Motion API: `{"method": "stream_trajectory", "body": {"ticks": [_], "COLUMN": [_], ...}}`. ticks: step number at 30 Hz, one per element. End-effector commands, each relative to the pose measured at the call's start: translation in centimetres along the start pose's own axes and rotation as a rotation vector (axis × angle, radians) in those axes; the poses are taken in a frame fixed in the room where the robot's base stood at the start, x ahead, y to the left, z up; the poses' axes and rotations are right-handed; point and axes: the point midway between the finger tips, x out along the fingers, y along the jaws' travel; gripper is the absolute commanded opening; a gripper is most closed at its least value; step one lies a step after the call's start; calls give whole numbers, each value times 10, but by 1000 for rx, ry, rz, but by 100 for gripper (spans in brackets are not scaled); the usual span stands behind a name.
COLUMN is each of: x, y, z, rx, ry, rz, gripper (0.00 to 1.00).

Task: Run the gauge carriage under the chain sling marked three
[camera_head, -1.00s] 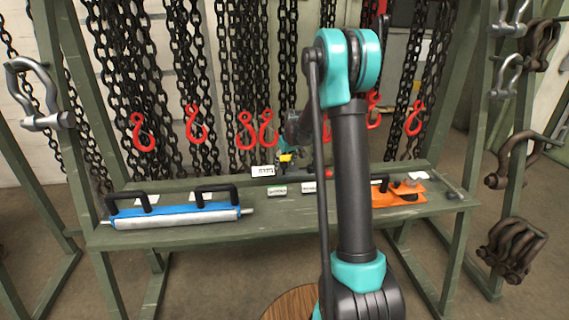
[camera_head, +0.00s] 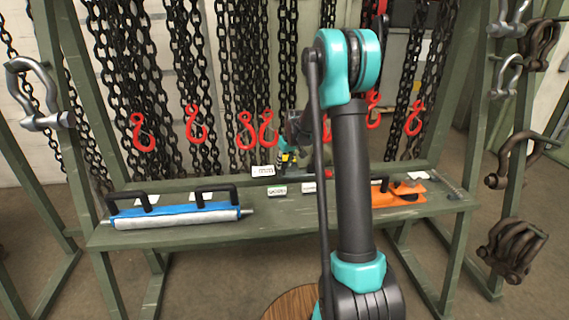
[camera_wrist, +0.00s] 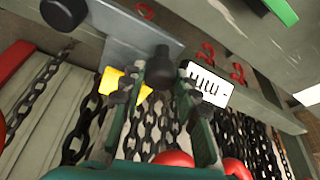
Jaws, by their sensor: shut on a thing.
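My gripper (camera_head: 287,160) is low over the back of the green bench, left of my arm's upright link. In the wrist view my gripper's teal fingers (camera_wrist: 160,88) close around a black knob (camera_wrist: 160,65) on a grey metal piece, which I take to be the gauge carriage. Yellow parts show beside the fingers. A white plate with black strokes (camera_wrist: 206,88) is beside the fingers; a white plate also shows in the head view (camera_head: 263,171). Black chain slings with red hooks (camera_head: 245,130) hang behind. I cannot read which one is marked three.
A dark rail with a red part (camera_head: 328,174) runs along the bench back, partly hidden by my arm. Small marked blocks (camera_head: 277,190) stand in front. A blue-and-silver bar with black handles (camera_head: 175,215) lies left, an orange tool (camera_head: 400,192) right. Shackles (camera_head: 515,160) hang at the right.

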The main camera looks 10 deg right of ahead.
Motion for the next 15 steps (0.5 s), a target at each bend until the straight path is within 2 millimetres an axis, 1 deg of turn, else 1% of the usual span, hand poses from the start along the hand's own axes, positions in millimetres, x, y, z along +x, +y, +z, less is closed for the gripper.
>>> {"method": "stream_trajectory", "body": {"ticks": [5, 8, 11, 14, 15], "x": [-2, -4, -8, -11, -13], "y": [16, 34, 60, 92, 105], "z": [5, 10, 18, 28, 32], "rx": [4, 6, 6, 8, 8], "ry": [0, 0, -1, 0, 0], "rz": [2, 2, 4, 4, 4], "gripper": [0, 0, 0, 0, 0]}}
